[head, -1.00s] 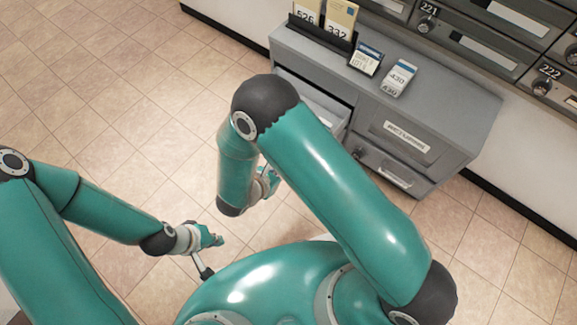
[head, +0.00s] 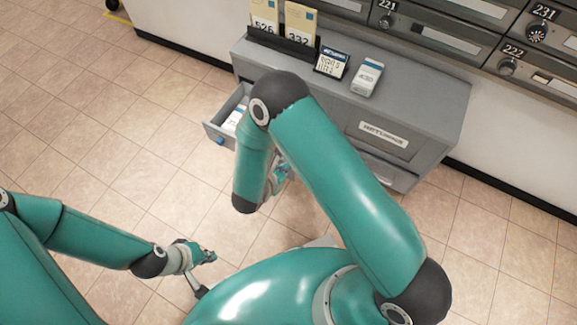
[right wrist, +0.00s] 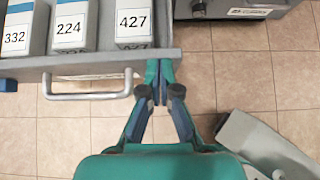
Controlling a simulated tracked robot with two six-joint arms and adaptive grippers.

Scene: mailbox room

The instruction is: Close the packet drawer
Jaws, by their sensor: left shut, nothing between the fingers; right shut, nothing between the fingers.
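The packet drawer (head: 213,131) stands pulled out from the left part of the grey cabinet (head: 455,110). My right arm hides part of it. In the right wrist view the drawer front (right wrist: 25,72) carries a silver bar handle (right wrist: 92,96), and packets 332 (right wrist: 17,32), 224 (right wrist: 70,28) and 427 (right wrist: 133,22) lie inside. My right gripper (right wrist: 160,78) is shut and empty at the right end of the drawer front, right of the handle; contact is unclear. It is partly hidden in the head view (head: 283,172). My left gripper (head: 208,256) is shut and empty over the floor, away from the cabinet.
On the cabinet top stand a dark holder with cards 526 (head: 264,22) and 332 (head: 299,26), a small sign (head: 331,64) and a white-blue packet (head: 367,78). Mailboxes (head: 440,42) line the wall behind. The tiled floor (head: 110,120) at left is clear.

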